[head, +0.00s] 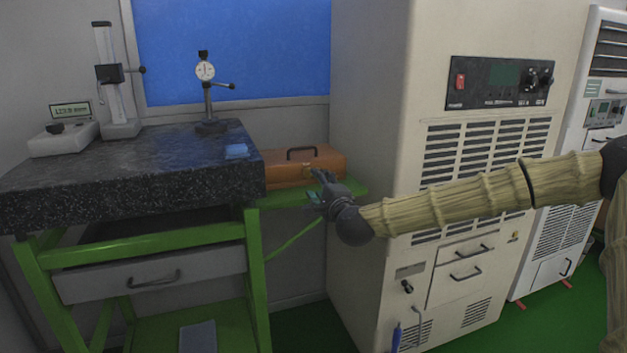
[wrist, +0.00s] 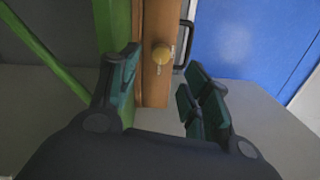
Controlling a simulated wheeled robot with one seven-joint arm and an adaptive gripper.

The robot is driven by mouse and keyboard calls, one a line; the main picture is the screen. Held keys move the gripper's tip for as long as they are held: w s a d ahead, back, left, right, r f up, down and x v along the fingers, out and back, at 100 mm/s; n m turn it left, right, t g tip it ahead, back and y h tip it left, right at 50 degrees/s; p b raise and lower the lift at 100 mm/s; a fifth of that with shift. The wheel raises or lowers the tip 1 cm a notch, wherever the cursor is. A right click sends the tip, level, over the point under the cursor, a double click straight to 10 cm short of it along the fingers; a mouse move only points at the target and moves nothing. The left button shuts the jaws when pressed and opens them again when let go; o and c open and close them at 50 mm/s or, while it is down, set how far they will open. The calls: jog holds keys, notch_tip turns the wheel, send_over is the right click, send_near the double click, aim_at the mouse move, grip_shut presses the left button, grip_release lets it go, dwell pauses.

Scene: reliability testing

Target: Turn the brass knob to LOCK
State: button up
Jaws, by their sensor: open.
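The brass knob (wrist: 161,54) is a small round yellow knob on the end face of a brown case (wrist: 154,88) in the wrist view. In the head view the brown case (head: 300,168) lies on a green shelf beside the granite table, and the knob cannot be seen there. My gripper (wrist: 160,92) is open and empty, its fingers pointing toward the knob with one on either side of it in the picture. The knob appears beyond the fingertips, apart from them. In the head view my gripper (head: 318,190) is at the right end of the case. No LOCK marking is readable.
The case's black handle (head: 302,152) stands on top. A green shelf edge (head: 312,194) runs under the case. A granite table (head: 130,160) with a dial gauge stand (head: 208,90) is to the left. A tall beige cabinet (head: 375,120) stands close on the right.

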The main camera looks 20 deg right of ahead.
jog(key=shift+s, duration=2.15)
jog(key=s+a+f+n+g+y+p, duration=0.1)
jog(key=s+a+f+n+g+p, duration=0.2)
jog(key=s+f, duration=0.5)
jog(key=s+a+f+n+g+y+p, duration=0.1)
jog(key=s+a+f+n+g, duration=0.4)
jog(key=f, duration=0.7)
jog(key=s+a+f+n+g+y+p, duration=0.15)
jog(key=s+a+f, duration=0.3)
jog(key=f, duration=0.55)
jog(key=s+d+f+n+g+h+p, duration=0.1)
jog(key=s+f+n+g+p, duration=0.15)
jog(key=s+f, duration=0.5)
jog(key=s+f+n+g+h+p, duration=0.1)
jog(key=s+f+n+g, duration=0.2)
jog(key=s, duration=0.8)
jog(key=s+d+f+n+g+h+p, duration=0.1)
jog(key=s+d+n, duration=0.1)
jog(key=s, duration=0.6)
jog(key=s+d+f+n+g+h+p, duration=0.1)
jog(key=s+d+n+g, duration=0.1)
jog(key=s+d, duration=0.3)
jog(key=s, duration=0.2)
jog(key=shift+s+f+n, duration=0.3)
jog(key=shift+s+f, duration=0.05)
jog(key=shift+f, duration=0.05)
